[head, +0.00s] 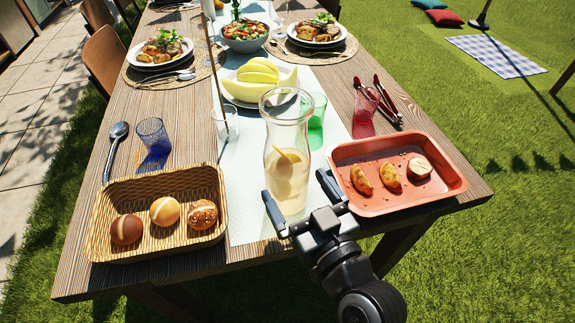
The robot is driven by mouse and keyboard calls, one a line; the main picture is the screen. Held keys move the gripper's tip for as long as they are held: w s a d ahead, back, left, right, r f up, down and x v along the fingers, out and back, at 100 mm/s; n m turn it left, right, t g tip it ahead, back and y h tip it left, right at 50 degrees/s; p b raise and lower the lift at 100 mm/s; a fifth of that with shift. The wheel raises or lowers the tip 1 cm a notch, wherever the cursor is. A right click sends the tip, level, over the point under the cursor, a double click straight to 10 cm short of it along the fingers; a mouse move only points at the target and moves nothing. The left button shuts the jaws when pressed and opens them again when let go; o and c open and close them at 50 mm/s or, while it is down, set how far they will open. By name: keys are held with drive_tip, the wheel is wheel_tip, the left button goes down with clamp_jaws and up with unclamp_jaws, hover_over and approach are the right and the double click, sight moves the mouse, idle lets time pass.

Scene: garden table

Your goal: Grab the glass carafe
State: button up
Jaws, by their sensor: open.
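The glass carafe (288,150) stands upright near the front edge of the table, on the pale runner. It is clear, with a wide mouth, and holds a pale yellow drink with what looks like a lemon slice. My gripper (298,200) is open at the carafe's lower part, its two fingertips to the left and right of the base in the picture. I cannot tell whether either finger touches the glass. The near side of the base is partly hidden by my gripper.
A wicker basket (98,228) of bread rolls stands left, a red tray (458,184) with food close on the right. A green glass (317,122), a clear glass (224,124) and a bowl of melon (240,98) stand behind the carafe. Red tongs (388,101) lie behind the tray.

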sight(287, 168)
drive_tip(key=x, duration=0.2)
drive_tip(key=p+x, duration=0.1)
drive_tip(key=x, duration=0.1)
drive_tip(key=shift+w+r, duration=0.2)
drive_tip(key=shift+w, duration=0.05)
drive_tip(key=shift+w+a+f+p, duration=0.1)
drive_tip(key=shift+w+a+p, duration=0.1)
drive_tip(key=shift+w+p, duration=0.15)
drive_tip(key=c, duration=1.6)
drive_tip(key=shift+c, duration=0.4)
drive_tip(key=shift+r, duration=0.35)
